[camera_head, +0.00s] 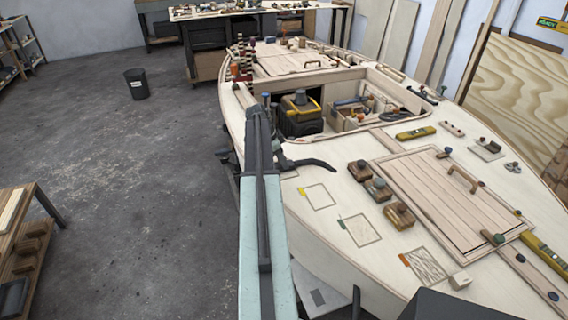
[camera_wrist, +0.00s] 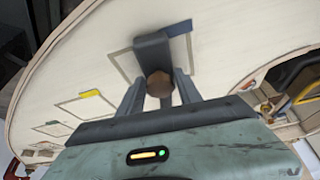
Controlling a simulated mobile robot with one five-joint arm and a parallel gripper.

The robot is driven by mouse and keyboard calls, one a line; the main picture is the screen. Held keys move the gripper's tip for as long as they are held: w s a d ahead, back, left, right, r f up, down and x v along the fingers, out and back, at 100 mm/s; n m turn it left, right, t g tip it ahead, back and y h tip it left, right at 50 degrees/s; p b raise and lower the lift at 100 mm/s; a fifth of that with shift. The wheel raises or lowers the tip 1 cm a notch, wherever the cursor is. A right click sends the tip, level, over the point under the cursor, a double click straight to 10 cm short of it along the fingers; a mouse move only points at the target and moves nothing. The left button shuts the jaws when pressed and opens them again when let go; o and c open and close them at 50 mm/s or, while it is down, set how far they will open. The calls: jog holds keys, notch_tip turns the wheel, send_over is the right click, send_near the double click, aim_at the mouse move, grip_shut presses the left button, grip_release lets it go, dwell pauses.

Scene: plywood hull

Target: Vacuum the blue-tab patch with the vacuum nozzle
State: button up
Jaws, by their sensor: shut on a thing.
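My gripper (camera_wrist: 160,86) is shut on the vacuum nozzle (camera_wrist: 153,48), a dark, flat-headed tool with a round brown end between the fingers. In the wrist view the nozzle head lies over the middle of the blue-tab patch (camera_wrist: 182,50), a square outline on the pale plywood with a blue tab at its upper right corner. The nozzle covers much of the patch. I cannot tell whether it touches the wood. In the head view the nozzle (camera_head: 312,163) sticks out right of my arm, and the blue tab is hidden there.
Patches with yellow (camera_head: 318,196), green (camera_head: 360,230) and orange tabs (camera_head: 425,265) lie along the deck's near edge. Wooden blocks (camera_head: 378,190) stand beside them. A black and yellow machine (camera_head: 300,115) sits in the deck opening. A slatted hatch (camera_head: 435,195) lies to the right.

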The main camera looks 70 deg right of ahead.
jog(key=shift+w+d, duration=1.85)
jog(key=shift+d, duration=0.05)
jog(key=shift+s+d, duration=0.4)
jog(key=shift+s+a, duration=1.35)
jog(key=shift+s, duration=0.1)
jog(key=shift+s+a, duration=1.3)
jog(key=shift+a, duration=0.05)
jog(key=shift+s, duration=0.1)
